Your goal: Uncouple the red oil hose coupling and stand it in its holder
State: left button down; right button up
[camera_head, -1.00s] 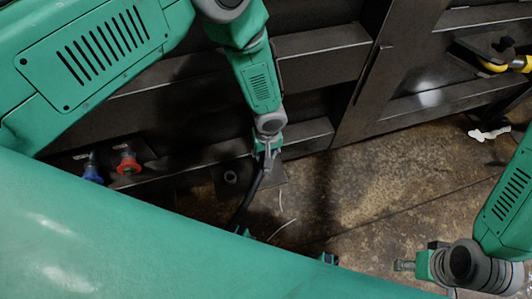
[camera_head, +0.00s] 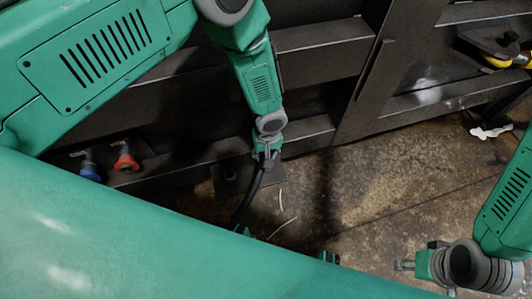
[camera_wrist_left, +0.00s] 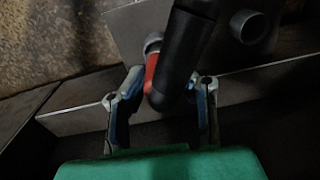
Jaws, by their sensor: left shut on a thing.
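My left gripper (camera_head: 264,162) is shut on the black hose (camera_head: 249,200) with the red coupling. In the left wrist view, the fingers (camera_wrist_left: 160,95) stand on both sides of the hose and the red coupling (camera_wrist_left: 151,70), which has a pale grey end. The holder, a short round tube (camera_wrist_left: 248,26) on a dark plate, is beside the coupling and apart from it. In the head view, the holder (camera_head: 230,174) is just left of my left gripper. My right gripper (camera_head: 404,265) is at lower right, far from the hose; its finger gap is unclear.
A red port (camera_head: 125,160) and a blue port (camera_head: 90,166) sit on the dark frame at left. Dark steel beams (camera_head: 320,50) run behind my left arm. Pale scraps lie on the brown floor (camera_head: 370,190). A yellow-handled part (camera_head: 500,60) is at upper right.

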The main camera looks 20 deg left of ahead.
pick_arm(q)
jog(key=shift+f+b, duration=0.65)
jog(key=shift+f, duration=0.2)
jog(key=c, duration=1.2)
grip_release()
jog(key=shift+r, duration=0.15)
jog(key=shift+c, duration=0.4)
jog(key=shift+d+r+p, duration=0.1)
jog(key=shift+r+p, duration=2.75)
jog(key=shift+r, duration=0.6)
jog(key=shift+f, duration=0.1)
